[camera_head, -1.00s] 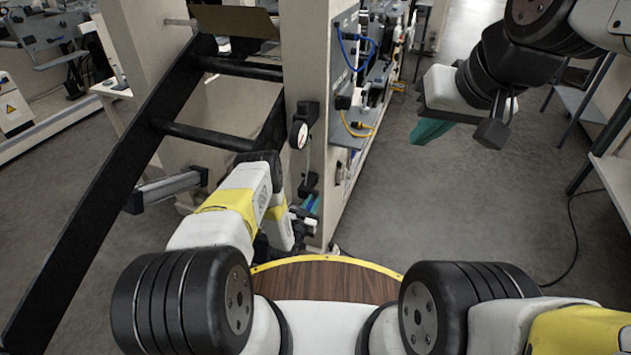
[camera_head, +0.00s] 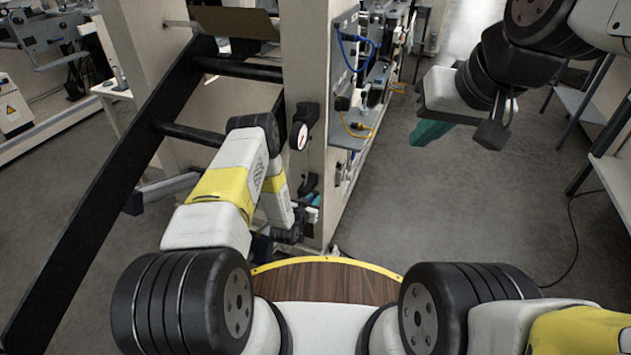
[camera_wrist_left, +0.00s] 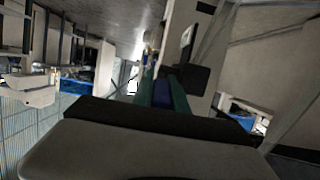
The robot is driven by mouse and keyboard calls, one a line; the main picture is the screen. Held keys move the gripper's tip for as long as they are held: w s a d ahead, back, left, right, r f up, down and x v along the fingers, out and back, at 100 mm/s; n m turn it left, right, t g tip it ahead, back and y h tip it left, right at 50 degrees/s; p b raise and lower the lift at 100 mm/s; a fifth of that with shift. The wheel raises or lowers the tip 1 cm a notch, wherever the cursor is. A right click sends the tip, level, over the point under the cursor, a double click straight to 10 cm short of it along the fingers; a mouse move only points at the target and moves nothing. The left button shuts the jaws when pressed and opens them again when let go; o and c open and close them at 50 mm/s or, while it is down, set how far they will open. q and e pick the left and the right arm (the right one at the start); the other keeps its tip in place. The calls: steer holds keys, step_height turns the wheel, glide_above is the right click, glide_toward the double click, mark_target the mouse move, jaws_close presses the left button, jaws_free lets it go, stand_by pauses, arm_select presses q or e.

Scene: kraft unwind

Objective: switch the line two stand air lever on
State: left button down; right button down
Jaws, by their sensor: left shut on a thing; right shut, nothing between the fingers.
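The line two stand air lever, a blue handle (camera_wrist_left: 163,93), shows between the teal fingers of my left gripper (camera_wrist_left: 162,80) in the left wrist view. The gripper is shut on it. In the head view my left gripper (camera_head: 314,201) is at the lower part of the beige post, mostly hidden behind my own left arm, and the lever cannot be made out clearly. Black valve fittings (camera_head: 307,184) sit on the post just above it. My right gripper (camera_head: 430,132) is shut and empty, held in the air at the upper right.
A round white gauge (camera_head: 299,136) is on the beige post (camera_head: 305,60) above the fittings. A black ladder-like frame (camera_head: 100,190) stands to the left. Blue and yellow cables hang on the panel (camera_head: 345,120). The grey floor (camera_head: 450,210) to the right is open.

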arm_select(q)
steer(key=shift+w+r+g+y, duration=0.15)
steer(key=shift+r+g+y, duration=0.15)
steer(key=shift+g, duration=0.5)
steer(key=shift+w+r+g+y, duration=0.2)
steer(key=shift+r+g, duration=0.1)
steer(key=shift+g, duration=0.5)
